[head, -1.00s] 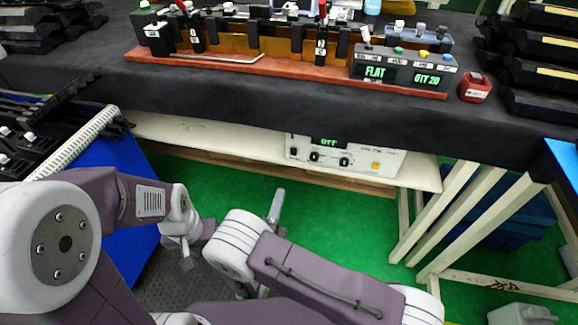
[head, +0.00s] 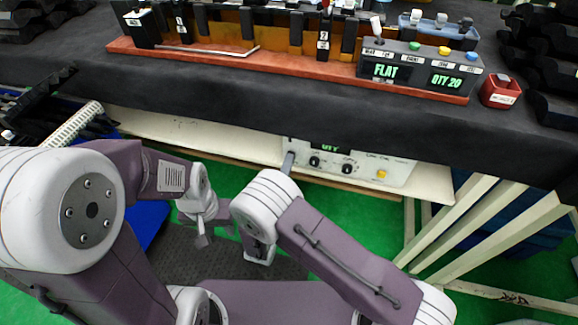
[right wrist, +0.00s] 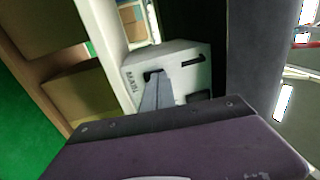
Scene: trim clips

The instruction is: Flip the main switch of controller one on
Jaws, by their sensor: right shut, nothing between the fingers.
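The white controller (head: 400,172) sits on a shelf under the table. Its front has black knobs, a yellow button and a green-lit display (head: 330,147) that seems to read "QTY", partly cut off by the table edge. My right gripper (head: 288,160) is shut and empty at the controller's left end. In the right wrist view the shut fingers (right wrist: 153,82) reach the side face of the controller (right wrist: 190,62), at a dark slot beside the label MAIN (right wrist: 131,83). The fingers hide the main switch, so its position cannot be seen. My left gripper (head: 202,240) hangs low, away from the controller; its jaws are unclear.
The black-covered table (head: 230,95) overhangs the shelf (head: 190,132). On it stand a red-based fixture (head: 200,58), a panel reading FLAT and QTY 20 (head: 420,72) and a red box (head: 500,92). White legs (head: 480,215) stand at the right.

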